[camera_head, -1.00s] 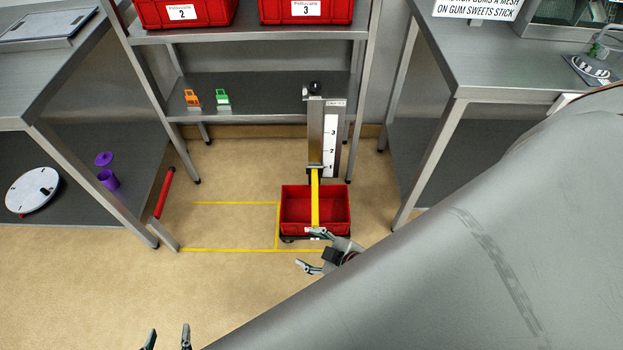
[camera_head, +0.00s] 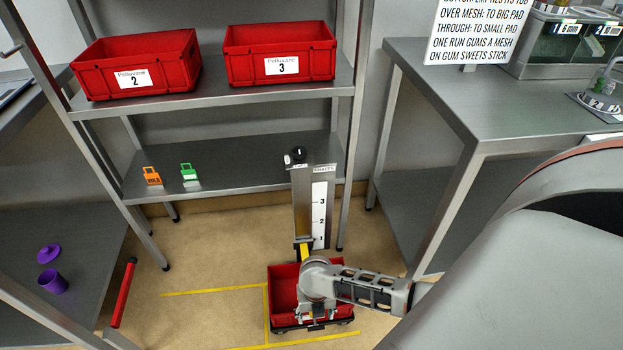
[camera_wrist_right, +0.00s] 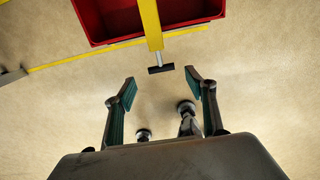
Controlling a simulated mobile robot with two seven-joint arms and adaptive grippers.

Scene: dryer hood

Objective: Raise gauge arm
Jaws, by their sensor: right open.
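The gauge is an upright metal post (camera_head: 301,200) with a white scale (camera_head: 320,215) marked 1 to 3. Its yellow gauge arm (camera_head: 304,250) is low, near the 1, and reaches forward over a red crate (camera_head: 281,287) on the floor. My right wrist hides much of the arm in the head view. In the right wrist view the yellow arm (camera_wrist_right: 151,25) ends in a black tip (camera_wrist_right: 161,68) past the crate's rim. My right gripper (camera_wrist_right: 159,87) is open, its fingertips just short of the tip and on either side of it. My left gripper is out of view.
A shelf rack holds red crates 2 (camera_head: 138,65) and 3 (camera_head: 280,54), with an orange tag (camera_head: 152,176) and a green tag (camera_head: 189,175) below. Steel tables flank it. A red-handled bar (camera_head: 123,293) stands left of yellow floor lines. The floor left of the crate is clear.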

